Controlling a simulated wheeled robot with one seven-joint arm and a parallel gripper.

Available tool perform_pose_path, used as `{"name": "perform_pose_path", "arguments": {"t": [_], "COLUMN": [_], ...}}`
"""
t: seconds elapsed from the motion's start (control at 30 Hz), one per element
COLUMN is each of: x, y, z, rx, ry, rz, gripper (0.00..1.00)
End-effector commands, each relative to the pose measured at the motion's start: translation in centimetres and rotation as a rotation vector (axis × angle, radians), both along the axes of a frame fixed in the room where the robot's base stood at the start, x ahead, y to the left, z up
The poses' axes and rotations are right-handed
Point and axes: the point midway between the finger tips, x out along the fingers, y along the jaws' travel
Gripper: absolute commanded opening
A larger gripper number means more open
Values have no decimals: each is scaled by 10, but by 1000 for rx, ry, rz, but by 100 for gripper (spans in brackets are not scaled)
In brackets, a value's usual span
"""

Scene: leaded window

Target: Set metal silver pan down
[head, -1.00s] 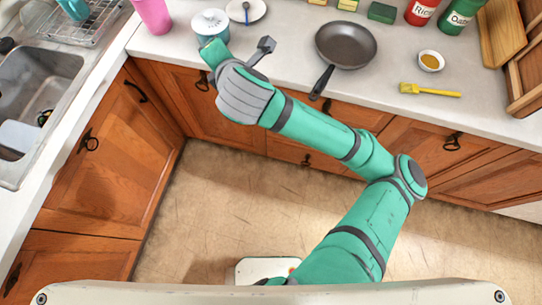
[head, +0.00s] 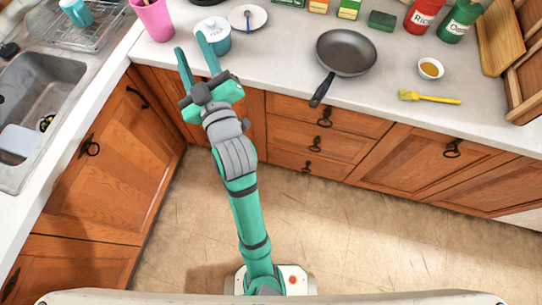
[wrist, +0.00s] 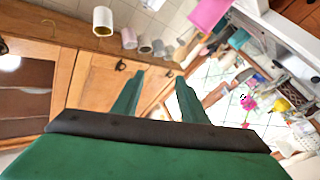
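The only whole pan in view is a dark grey metal frying pan (head: 346,52). It rests flat on the counter (head: 285,75) in the head view, its black handle pointing to the front left. My gripper (head: 191,43) is well to the left of the pan, apart from it, raised in front of the counter edge. Its two teal fingers are spread with nothing between them. The wrist view also shows the open, empty fingers (wrist: 160,78). One finger partly hides a teal canister (head: 217,41). I cannot tell whether it touches it.
A white plate (head: 248,18) and pink cup (head: 153,18) stand at the back left. A sauce bowl (head: 431,68) and yellow brush (head: 430,98) lie right of the pan. The sink (head: 40,90) is far left. Bare counter lies between canister and pan.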

Motion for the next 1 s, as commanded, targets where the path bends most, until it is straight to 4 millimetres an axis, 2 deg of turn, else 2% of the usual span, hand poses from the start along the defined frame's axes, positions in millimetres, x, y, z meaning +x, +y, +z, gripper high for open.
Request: {"name": "perform_pose_path", "arguments": {"t": [0.03,0.27,0.47,0.7,0.9,1.0], "x": [-5,-32,-71,-138,-206,-242], "y": [-4,-31,-55,-85,-111,-126], "z": [-14,-72,-130,-197,-239,-254], "rx": [59,269,392,465,468,453], "ry": [29,133,224,325,399,432], "rz": [-18,-118,-211,-316,-382,-405], "gripper": [39,39,39,39,39,39]}}
